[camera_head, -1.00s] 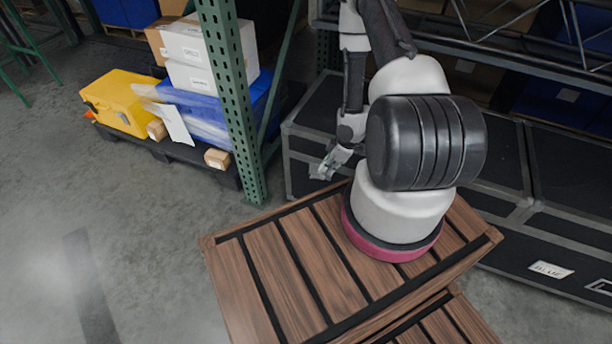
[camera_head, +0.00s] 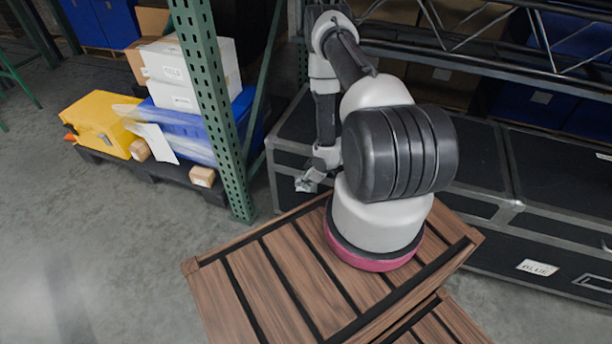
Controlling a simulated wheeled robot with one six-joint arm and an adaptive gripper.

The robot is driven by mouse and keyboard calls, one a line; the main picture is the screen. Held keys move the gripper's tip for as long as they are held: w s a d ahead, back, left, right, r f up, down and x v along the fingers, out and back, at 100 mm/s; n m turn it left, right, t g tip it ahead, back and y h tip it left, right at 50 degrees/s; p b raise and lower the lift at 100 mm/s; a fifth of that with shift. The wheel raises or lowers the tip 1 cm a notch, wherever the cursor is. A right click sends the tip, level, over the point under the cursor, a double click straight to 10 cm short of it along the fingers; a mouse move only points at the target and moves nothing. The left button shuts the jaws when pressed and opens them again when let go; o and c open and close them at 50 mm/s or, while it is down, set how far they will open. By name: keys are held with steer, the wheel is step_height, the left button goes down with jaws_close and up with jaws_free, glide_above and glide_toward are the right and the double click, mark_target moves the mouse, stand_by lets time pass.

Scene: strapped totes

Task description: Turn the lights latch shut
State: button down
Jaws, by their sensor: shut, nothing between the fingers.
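My gripper (camera_head: 311,181) is at the end of my arm, small in the view, in front of the left end of a long black case (camera_head: 465,165) with metal edges. The fingers look closed and hold nothing that I can see. A white label (camera_head: 537,267) on the case front, at the lower right, seems to read "BLUE". A dark handle or latch (camera_head: 596,284) sits to the right of that label. I cannot make out a latch marked lights. My arm hides part of the case front.
My wooden slatted base fills the lower middle. A green perforated rack post (camera_head: 214,105) stands left of my gripper. Behind it, a low dark pallet (camera_head: 165,172) bears a yellow case (camera_head: 98,122), white boxes (camera_head: 180,75) and a blue tote (camera_head: 185,130). Grey floor (camera_head: 110,235) is clear at left.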

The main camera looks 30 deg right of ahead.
mark_target(305, 191)
steer(key=shift+s+d+f, duration=0.1)
steer(key=shift+s+f, duration=0.05)
steer(key=shift+f, duration=0.45)
steer(key=shift+s+d+f, duration=0.25)
steer(key=shift+s+f, duration=0.1)
steer(key=shift+f, duration=0.2)
steer(key=shift+s+d+f, duration=0.1)
steer(key=shift+s+f, duration=0.05)
steer(key=shift+s, duration=0.15)
